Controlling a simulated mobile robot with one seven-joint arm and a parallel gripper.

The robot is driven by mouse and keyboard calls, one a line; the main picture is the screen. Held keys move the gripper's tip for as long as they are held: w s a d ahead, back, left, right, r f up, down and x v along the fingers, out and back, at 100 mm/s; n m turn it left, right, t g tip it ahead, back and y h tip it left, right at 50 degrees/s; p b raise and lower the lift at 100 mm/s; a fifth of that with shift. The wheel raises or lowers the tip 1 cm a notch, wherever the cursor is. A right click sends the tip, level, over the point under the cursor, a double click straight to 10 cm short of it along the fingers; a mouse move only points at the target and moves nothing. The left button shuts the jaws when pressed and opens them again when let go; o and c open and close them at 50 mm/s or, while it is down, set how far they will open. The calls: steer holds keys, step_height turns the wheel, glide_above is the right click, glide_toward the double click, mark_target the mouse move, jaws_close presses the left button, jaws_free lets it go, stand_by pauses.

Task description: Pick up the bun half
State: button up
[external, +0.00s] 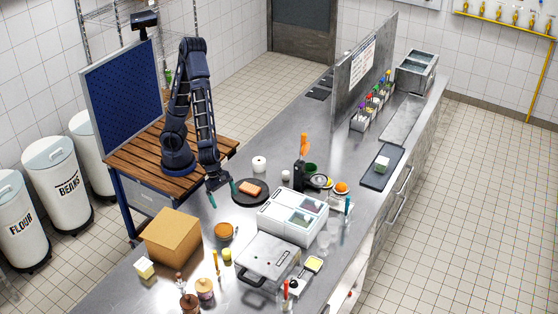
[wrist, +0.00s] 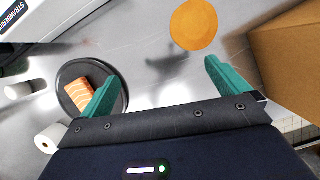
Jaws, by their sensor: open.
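A round orange-brown piece, which looks like the bun half (external: 223,230), lies on the steel counter beside the cardboard box. In the wrist view the bun half (wrist: 194,24) shows as a flat orange disc near the top edge, beyond my fingertips and apart from them.
A dark round plate (external: 263,199) with a salmon piece (external: 250,188) lies just right of my gripper. The cardboard box (external: 172,236) stands left of the bun half. A white container (external: 292,217) and a grey press (external: 266,262) stand to its right.

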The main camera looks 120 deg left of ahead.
mark_target(224, 225)
steer(key=shift+w+d+f+m+h, duration=0.35)
steer(key=shift+w+d+f+m, duration=0.4)
steer(key=shift+d+f, duration=0.7)
steer(key=shift+w+d+f+m+h, duration=0.5)
steer(key=shift+d+f+m, duration=0.45)
steer(key=shift+f, duration=1.05)
steer(key=shift+w+d+f+m+h, duration=0.25)
steer(key=shift+w+d+f+m, duration=0.45)
steer(key=shift+d+f, duration=0.8)
steer(key=shift+a+f, duration=0.2)
steer(key=shift+a, duration=0.05)
steer(key=c, duration=1)
steer(key=shift+o, duration=0.2)
steer(key=shift+r, duration=0.1)
